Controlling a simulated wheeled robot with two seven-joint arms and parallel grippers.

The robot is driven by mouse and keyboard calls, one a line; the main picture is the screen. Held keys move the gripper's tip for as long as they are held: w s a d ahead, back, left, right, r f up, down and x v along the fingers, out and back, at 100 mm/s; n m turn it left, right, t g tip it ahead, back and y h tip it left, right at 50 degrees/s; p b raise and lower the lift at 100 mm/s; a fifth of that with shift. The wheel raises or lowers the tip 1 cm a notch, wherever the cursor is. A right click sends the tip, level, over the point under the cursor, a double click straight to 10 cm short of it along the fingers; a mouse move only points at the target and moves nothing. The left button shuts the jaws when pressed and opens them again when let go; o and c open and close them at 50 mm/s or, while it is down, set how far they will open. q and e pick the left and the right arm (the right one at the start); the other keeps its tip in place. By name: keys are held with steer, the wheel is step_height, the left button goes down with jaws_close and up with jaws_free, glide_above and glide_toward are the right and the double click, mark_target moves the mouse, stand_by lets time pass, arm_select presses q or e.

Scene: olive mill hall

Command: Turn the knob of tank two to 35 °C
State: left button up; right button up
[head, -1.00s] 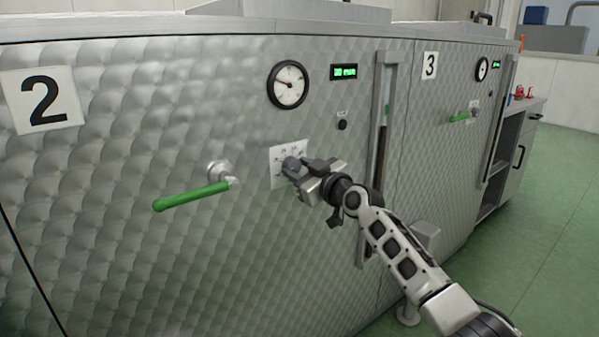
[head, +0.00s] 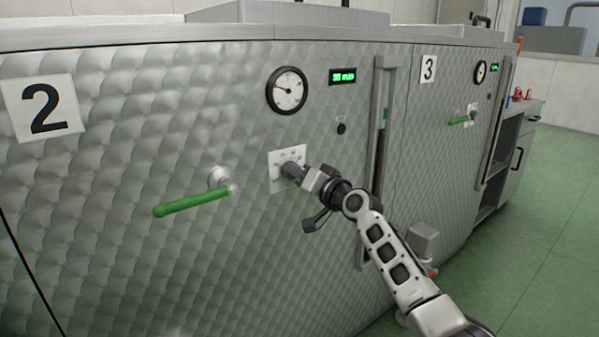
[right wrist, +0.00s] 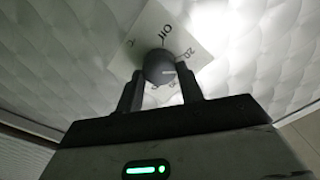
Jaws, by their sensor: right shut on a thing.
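Tank two (head: 130,120) is the quilted steel front with the number 2 plate (head: 44,104). Its knob (right wrist: 158,64) is a dark grey round piece with a white mark on its right side. A 20 shows beside the knob in the right wrist view; other figures are partly hidden by the fingers, and I cannot read the exact setting. My right gripper (head: 298,172) is shut on the knob, one finger on each side in the right wrist view (right wrist: 160,84). My left gripper is not in view.
A green lever handle (head: 190,202) sticks out left of the knob. Above are a round dial (head: 287,90), a green-lit display (head: 343,76) and a small black button (head: 341,128). A vertical sight tube (head: 381,150) stands right of them, then tank three (head: 440,150). Green floor lies open at right.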

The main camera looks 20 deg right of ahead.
arm_select(q)
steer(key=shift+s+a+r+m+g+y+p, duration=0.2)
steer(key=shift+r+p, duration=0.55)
steer(key=shift+p, duration=1.3)
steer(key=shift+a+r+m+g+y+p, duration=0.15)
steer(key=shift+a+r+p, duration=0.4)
steer(key=shift+p, duration=1.45)
arm_select(e)
steer(key=shift+f+m, duration=0.15)
steer(key=shift+m, duration=4.75)
steer(key=shift+f+m, duration=0.15)
steer(key=shift+m, duration=4.75)
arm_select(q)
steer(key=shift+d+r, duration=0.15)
arm_select(e)
steer(key=shift+m, duration=0.3)
steer(key=o, duration=1)
steer(key=shift+s, duration=0.1)
